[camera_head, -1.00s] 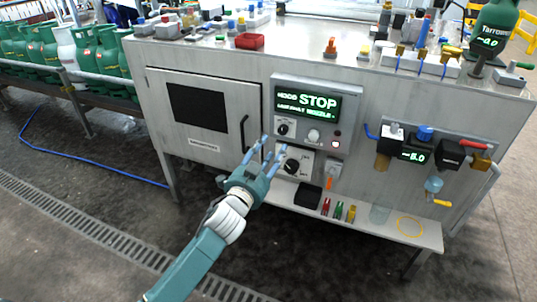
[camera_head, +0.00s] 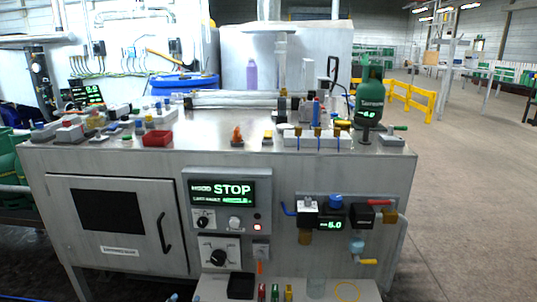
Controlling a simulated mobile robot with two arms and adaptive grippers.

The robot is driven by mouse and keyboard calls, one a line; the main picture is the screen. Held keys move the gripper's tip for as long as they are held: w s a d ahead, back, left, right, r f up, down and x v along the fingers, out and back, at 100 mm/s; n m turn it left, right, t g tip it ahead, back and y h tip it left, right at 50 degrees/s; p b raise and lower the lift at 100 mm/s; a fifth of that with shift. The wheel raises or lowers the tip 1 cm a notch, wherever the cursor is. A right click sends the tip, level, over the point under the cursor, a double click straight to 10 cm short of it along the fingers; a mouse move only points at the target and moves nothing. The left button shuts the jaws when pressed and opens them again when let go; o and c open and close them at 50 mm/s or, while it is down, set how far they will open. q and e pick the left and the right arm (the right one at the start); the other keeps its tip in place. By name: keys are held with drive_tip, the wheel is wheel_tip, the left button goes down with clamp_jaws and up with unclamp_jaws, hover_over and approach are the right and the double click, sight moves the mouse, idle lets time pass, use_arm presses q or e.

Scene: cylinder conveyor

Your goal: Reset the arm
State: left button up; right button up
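Only small blue fingertips of what looks like my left gripper (camera_head: 174,298) show at the bottom edge in the head view, low in front of the metal workbench (camera_head: 330,165). The rest of that arm is out of frame, and whether it is open or shut does not show. My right gripper is not in view.
A cabinet door (camera_head: 120,245) is left of the panel. Valves and a gauge (camera_head: 331,223) are at right. A lower shelf (camera_head: 330,291) holds small parts and a black box (camera_head: 241,286). A green cylinder (camera_head: 370,95) stands on the bench top. Open floor lies right.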

use_arm(q)
drive_tip(key=s+d+f+n+g, duration=0.2)
drive_tip(key=s+f+g, duration=0.3)
drive_tip(key=s+f, duration=0.65)
drive_tip(key=s+d+f+n+g, duration=0.15)
drive_tip(key=s+f+g, duration=0.25)
drive_tip(key=s+f, duration=0.7)
drive_tip(key=s+a+r+g+p, duration=0.1)
drive_tip(key=s+r+p, duration=0.2)
drive_tip(key=s+p, duration=0.6)
drive_tip(key=s+a+r+g+p, duration=0.1)
drive_tip(key=s+r+p, duration=0.1)
drive_tip(key=s+p, duration=0.8)
drive_tip(key=s+r+g+h+p, duration=0.1)
drive_tip(key=s+r+p, duration=0.2)
drive_tip(key=s+p, duration=0.6)
drive_tip(key=p, duration=0.8)
drive_tip(key=shift+s+a+r+g, duration=0.3)
drive_tip(key=shift+a+g, duration=0.1)
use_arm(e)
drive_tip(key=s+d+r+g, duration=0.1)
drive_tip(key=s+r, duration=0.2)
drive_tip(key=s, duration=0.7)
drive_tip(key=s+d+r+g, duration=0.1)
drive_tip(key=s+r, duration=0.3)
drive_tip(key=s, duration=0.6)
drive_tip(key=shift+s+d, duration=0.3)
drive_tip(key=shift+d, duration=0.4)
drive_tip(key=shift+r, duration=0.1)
